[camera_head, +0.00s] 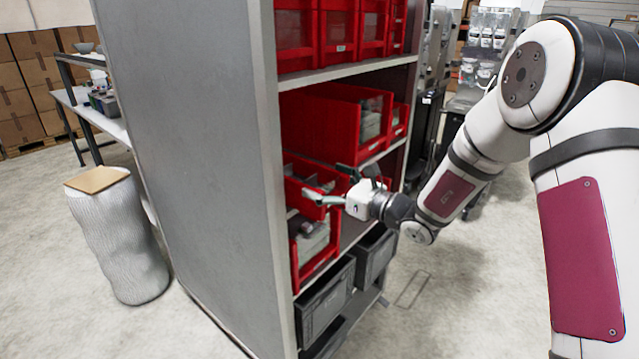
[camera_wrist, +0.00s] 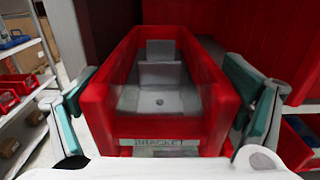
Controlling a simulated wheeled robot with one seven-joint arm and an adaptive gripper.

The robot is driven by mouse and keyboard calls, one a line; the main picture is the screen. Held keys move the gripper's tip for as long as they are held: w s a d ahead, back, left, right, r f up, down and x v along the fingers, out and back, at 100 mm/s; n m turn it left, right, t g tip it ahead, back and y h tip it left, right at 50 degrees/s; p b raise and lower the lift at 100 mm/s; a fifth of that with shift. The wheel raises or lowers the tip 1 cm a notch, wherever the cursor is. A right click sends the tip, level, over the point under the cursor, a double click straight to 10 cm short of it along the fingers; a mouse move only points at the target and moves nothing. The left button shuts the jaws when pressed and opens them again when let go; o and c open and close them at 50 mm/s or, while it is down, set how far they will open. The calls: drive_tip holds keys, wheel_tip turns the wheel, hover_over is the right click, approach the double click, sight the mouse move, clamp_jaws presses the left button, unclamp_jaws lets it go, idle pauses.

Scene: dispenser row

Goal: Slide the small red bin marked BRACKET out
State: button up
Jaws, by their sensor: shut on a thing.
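The small red bin (camera_wrist: 160,125) fills the middle of the wrist view. Its front label reads BRACKET, and grey metal parts lie inside it. In the head view the bin (camera_head: 300,180) is at the middle level of the shelf rack, partly hidden by my gripper. My gripper (camera_head: 325,183) reaches in from the right, its teal fingers on either side of the bin. In the wrist view the fingers of my gripper (camera_wrist: 162,90) lie along the bin's left and right walls, shut on it. How far the bin stands out of its place is hard to tell.
The grey rack (camera_head: 190,150) holds a large red bin (camera_head: 330,125) above and another red bin with grey parts (camera_head: 312,245) below. Black crates (camera_head: 325,305) stand lower. The rack's side panel is close left of my gripper. Open floor lies to the right.

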drive_tip(key=shift+s+d, duration=0.25)
drive_tip(key=shift+d, duration=0.1)
drive_tip(key=o, duration=1.3)
drive_tip(key=v, duration=1.2)
